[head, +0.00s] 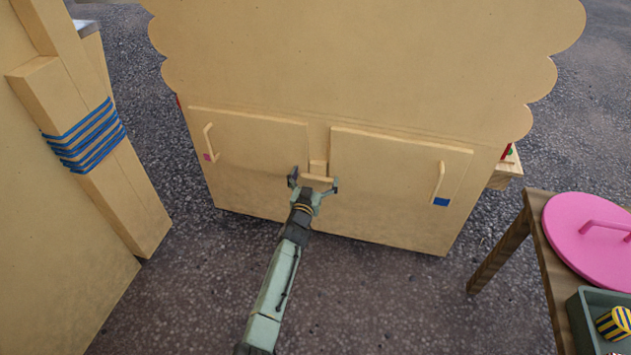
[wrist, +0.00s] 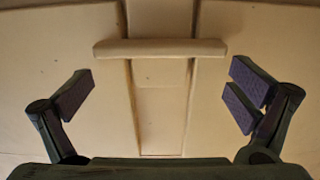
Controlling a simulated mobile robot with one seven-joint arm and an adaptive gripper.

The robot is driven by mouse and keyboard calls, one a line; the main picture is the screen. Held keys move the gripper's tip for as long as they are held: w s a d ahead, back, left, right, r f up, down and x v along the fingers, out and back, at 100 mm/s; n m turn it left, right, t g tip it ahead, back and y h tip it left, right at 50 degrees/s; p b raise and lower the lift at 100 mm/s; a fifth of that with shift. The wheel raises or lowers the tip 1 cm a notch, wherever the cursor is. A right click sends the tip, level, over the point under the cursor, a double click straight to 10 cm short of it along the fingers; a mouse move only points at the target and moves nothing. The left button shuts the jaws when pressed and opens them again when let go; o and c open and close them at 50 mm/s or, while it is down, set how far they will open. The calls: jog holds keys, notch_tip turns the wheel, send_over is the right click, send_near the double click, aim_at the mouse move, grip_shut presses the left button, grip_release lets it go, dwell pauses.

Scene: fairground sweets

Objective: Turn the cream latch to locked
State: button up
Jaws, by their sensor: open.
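The cream latch (head: 318,178) is a short bar on the strip between two cabinet doors. In the wrist view the latch (wrist: 160,49) lies about level, its ends reaching over the edges of both doors. My gripper (head: 314,182) is in front of the latch. In the wrist view my gripper (wrist: 162,92) is open and empty, one finger to each side, with the latch above the fingers in the picture. No contact with the latch shows.
The left door (head: 250,145) and right door (head: 395,185) are closed, with upright handles. A blue square (head: 441,202) is below the right handle. A table with a pink lid (head: 580,245) and a green tray (head: 576,320) stands right. A post with blue rope (head: 85,137) stands left.

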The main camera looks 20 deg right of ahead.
notch_tip(320, 180, up, 8)
dwell(0.5)
